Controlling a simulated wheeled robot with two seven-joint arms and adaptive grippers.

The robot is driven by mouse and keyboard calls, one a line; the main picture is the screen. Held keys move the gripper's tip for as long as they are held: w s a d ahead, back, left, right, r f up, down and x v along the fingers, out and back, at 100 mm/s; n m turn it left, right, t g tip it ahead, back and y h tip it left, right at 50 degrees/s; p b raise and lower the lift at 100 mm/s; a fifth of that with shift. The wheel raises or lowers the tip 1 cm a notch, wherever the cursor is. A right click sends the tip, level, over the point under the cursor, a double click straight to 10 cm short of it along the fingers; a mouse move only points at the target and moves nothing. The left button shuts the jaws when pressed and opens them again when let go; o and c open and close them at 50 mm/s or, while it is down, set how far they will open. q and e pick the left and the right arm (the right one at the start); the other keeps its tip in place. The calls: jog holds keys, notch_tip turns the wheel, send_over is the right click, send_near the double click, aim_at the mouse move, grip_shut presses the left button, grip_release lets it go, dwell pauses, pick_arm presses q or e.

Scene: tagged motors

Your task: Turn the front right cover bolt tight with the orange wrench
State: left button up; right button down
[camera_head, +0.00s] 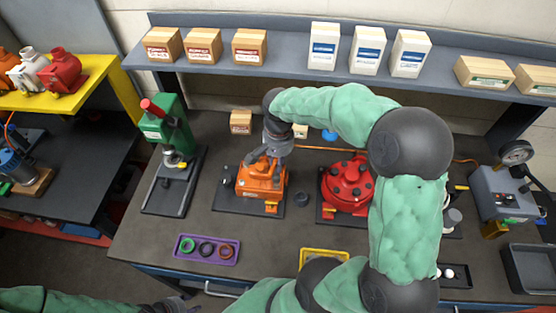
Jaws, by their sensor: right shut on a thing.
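My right gripper (263,162) points down over an orange motor (262,188) on a dark base plate. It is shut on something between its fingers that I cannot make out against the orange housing. I cannot pick out the orange wrench as a separate thing. The motor's cover bolts are mostly hidden by the gripper or too small to tell apart. A red motor (347,183) with dark knobs on its top stands to the right, partly behind my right arm. My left gripper (172,305) is at the bottom edge, cut off and too dark to read.
A purple tray (231,257) with several rings lies front left, and a yellow tray (306,252) lies front middle. A green press (168,130) stands left. A grey gauge box (498,193) and dark bin (508,280) are right. Boxes line the back shelf (280,66).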

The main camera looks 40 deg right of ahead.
jog(key=n, duration=0.4)
jog(key=shift+f+n, duration=0.2)
jog(key=shift+n, duration=0.1)
jog(key=n, duration=0.3)
jog(key=n+p, duration=0.1)
jog(key=n, duration=0.1)
jog(key=shift+w+f, duration=0.2)
jog(key=shift+f, duration=0.1)
jog(key=shift+f, duration=0.15)
jog(key=shift+f+b, duration=0.9)
jog(key=shift+f, duration=0.2)
